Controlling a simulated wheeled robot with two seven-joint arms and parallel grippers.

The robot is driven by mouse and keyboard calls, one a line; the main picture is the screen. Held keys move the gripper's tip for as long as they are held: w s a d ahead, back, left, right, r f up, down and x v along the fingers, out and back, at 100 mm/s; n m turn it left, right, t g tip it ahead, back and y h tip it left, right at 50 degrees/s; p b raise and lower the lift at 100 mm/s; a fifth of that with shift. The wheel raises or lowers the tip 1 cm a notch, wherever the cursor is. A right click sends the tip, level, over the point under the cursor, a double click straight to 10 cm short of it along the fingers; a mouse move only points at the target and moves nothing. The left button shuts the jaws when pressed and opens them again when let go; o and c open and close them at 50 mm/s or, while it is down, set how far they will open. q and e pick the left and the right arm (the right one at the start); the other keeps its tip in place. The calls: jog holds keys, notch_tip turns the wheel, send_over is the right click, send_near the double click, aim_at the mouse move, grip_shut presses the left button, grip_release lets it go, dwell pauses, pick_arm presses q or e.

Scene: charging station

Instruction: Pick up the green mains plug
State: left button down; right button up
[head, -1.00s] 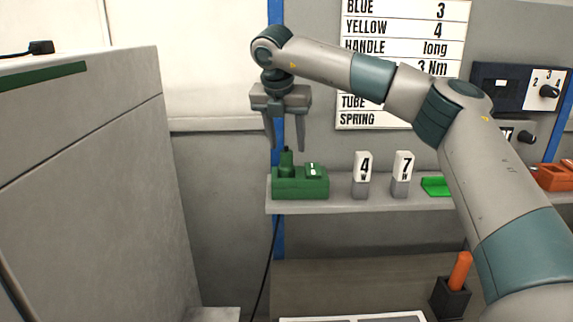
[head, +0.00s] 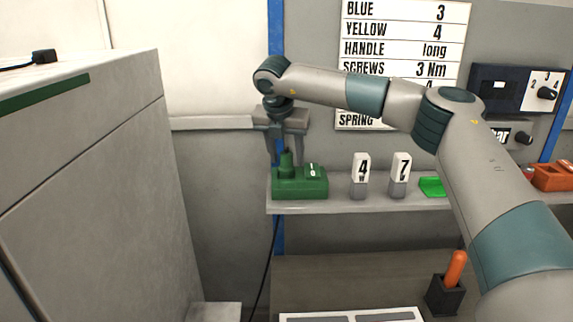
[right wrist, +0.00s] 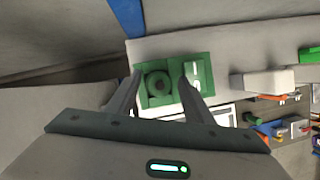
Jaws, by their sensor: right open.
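The green mains plug (head: 286,164) stands upright in the left part of a green socket box (head: 300,190) at the left end of the shelf. My right gripper (head: 287,162) points down over it, open, with one finger on each side of the plug's top. In the right wrist view the plug (right wrist: 158,83) appears from above as a dark green round shape between the open fingers (right wrist: 162,76). Contact between the fingers and plug cannot be made out. My left gripper is not in view.
The box's switch (head: 312,171) is close to the right finger. White blocks marked 4 (head: 360,178) and 7 (head: 400,177) stand further right on the shelf (head: 340,207). A tall grey cabinet (head: 90,170) stands at left. A black cable (head: 265,270) hangs below the shelf.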

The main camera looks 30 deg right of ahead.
jog(key=shift+a, duration=0.1)
dwell(0.3)
jog(key=c, duration=1.1)
jog(key=shift+c, duration=0.2)
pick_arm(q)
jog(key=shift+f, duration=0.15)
pick_arm(e)
jog(key=shift+r, duration=0.15)
